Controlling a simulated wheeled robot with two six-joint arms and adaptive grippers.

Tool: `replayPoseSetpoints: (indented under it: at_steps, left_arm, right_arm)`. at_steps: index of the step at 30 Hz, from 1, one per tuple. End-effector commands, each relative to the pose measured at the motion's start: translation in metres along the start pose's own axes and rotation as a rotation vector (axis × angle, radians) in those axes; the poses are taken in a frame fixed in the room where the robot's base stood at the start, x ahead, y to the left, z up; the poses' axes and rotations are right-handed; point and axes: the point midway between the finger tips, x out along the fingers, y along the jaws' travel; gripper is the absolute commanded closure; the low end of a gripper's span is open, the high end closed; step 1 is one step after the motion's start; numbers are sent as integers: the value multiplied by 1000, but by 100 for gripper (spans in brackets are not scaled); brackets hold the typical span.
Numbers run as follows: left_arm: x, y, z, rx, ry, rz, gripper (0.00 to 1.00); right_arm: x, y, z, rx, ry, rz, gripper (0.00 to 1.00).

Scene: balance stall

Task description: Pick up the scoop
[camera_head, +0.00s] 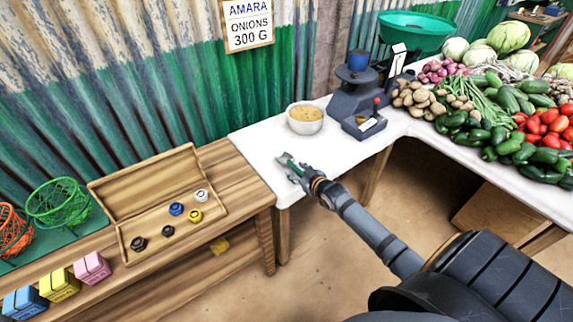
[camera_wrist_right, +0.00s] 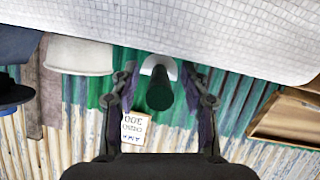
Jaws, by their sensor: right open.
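The scoop shows in the right wrist view as a dark green handle (camera_wrist_right: 160,92) with a pale rounded part (camera_wrist_right: 158,65) behind it, by the edge of the white tabletop (camera_wrist_right: 200,35). My right gripper (camera_wrist_right: 161,88) is open, with one finger on each side of the handle and gaps visible on both sides. In the head view my right gripper (camera_head: 292,167) is over the front left part of the white table (camera_head: 255,142); a small green part of the scoop (camera_head: 284,158) shows at its tips. The rest of the scoop is hidden there. My left gripper is not in view.
A bowl of tan contents (camera_head: 305,118) stands just behind the gripper. A dark scale (camera_head: 360,100) with a green pan (camera_head: 415,28) stands to the right. A wooden box of weights (camera_head: 125,228) lies on the left bench. Vegetables fill the right table.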

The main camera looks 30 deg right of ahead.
Motion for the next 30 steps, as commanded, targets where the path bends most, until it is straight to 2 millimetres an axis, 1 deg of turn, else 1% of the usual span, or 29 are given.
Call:
replayPoseSetpoints:
  at_steps: [2,12,23,26,30]
  left_arm:
    - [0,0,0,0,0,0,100]
    - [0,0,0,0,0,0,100]
    - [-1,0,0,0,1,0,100]
    - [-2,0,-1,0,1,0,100]
    - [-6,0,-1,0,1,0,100]
  right_arm:
    - [0,0,0,0,0,0,54]
    - [-1,0,0,0,0,0,100]
    - [-1,1,-2,-1,2,0,100]
    - [-3,2,-8,-3,2,0,100]
    - [-10,6,-25,-4,3,-1,100]
